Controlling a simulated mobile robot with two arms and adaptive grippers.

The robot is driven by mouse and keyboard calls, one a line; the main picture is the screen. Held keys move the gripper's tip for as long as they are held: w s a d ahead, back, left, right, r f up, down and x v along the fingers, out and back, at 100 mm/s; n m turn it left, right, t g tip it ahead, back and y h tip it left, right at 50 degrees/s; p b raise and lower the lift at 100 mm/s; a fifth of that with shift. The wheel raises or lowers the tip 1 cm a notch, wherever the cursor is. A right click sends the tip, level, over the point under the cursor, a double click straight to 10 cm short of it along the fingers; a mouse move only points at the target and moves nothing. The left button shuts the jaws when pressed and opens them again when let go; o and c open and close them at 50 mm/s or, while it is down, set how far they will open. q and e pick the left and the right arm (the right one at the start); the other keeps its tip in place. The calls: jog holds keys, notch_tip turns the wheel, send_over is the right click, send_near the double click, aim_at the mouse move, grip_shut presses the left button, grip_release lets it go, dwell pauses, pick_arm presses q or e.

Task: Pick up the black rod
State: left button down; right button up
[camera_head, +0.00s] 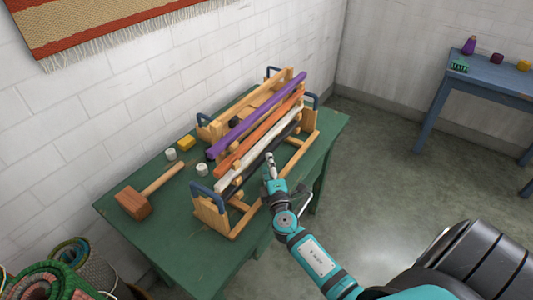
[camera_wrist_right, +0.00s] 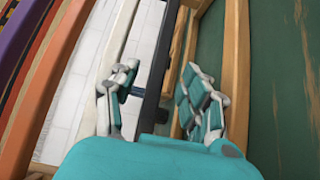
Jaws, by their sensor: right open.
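The black rod (camera_head: 238,182) lies slanted in the wooden rack, low on its front side below the cream rod (camera_head: 243,160). My right gripper (camera_head: 270,166) is at the rack's front, close to the black rod, and covers part of it in the head view. In the right wrist view the right gripper (camera_wrist_right: 162,98) is open, and the dark length of the black rod (camera_wrist_right: 161,55) runs between its two fingers. I cannot tell whether a finger touches it. My left gripper is not in view.
The wooden rack (camera_head: 249,217) also holds a purple rod (camera_head: 250,118) and an orange rod (camera_head: 252,138) above. It stands on a green table (camera_head: 180,250) with a mallet (camera_head: 133,203) and small blocks at left. A blue table (camera_head: 490,85) stands far right.

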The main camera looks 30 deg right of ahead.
aim_at(266, 151)
jog(key=x, duration=0.5)
jog(key=shift+w+d, duration=0.1)
jog(key=shift+w, duration=0.15)
jog(key=shift+c, duration=0.2)
grip_shut()
